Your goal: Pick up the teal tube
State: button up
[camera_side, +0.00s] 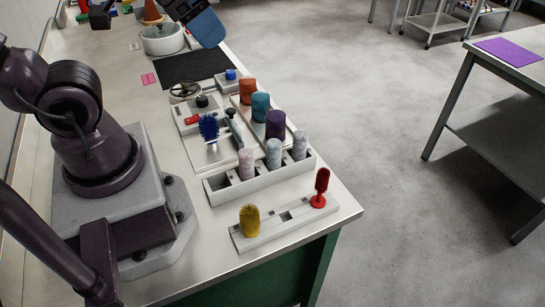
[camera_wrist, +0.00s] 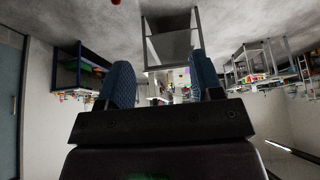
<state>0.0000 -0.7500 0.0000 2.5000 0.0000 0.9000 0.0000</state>
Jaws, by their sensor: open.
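The teal tube (camera_side: 261,106) stands upright in the side view. It is between an orange tube (camera_side: 247,90) and a purple tube (camera_side: 275,124) in a pale rack (camera_side: 290,128). My gripper (camera_side: 208,30) is at the top of the side view, up and left of the teal tube and apart from it; only part of it shows there. In the wrist view my gripper (camera_wrist: 160,75) has its two blue textured fingers spread with nothing between them. The teal tube does not show in the wrist view.
A white rack (camera_side: 218,194) with several pale speckled tubes stands in front. A nearer holder (camera_side: 272,228) has yellow and red brushes. A black mat (camera_side: 195,66) and a white round pot (camera_side: 162,40) lie farther back.

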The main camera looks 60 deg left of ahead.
dwell(0.5)
jog(key=m+g, duration=0.6)
jog(key=m, duration=1.2)
send_over(274, 142)
notch_tip(274, 142, down, 17)
jog(key=f, duration=0.7)
jog(key=shift+s+f, duration=0.15)
jog(key=shift+s, duration=0.2)
jog(key=shift+w+f, duration=0.15)
jog(key=shift+f, duration=1.3)
jog(key=shift+w+f, duration=0.15)
jog(key=shift+f, duration=1.25)
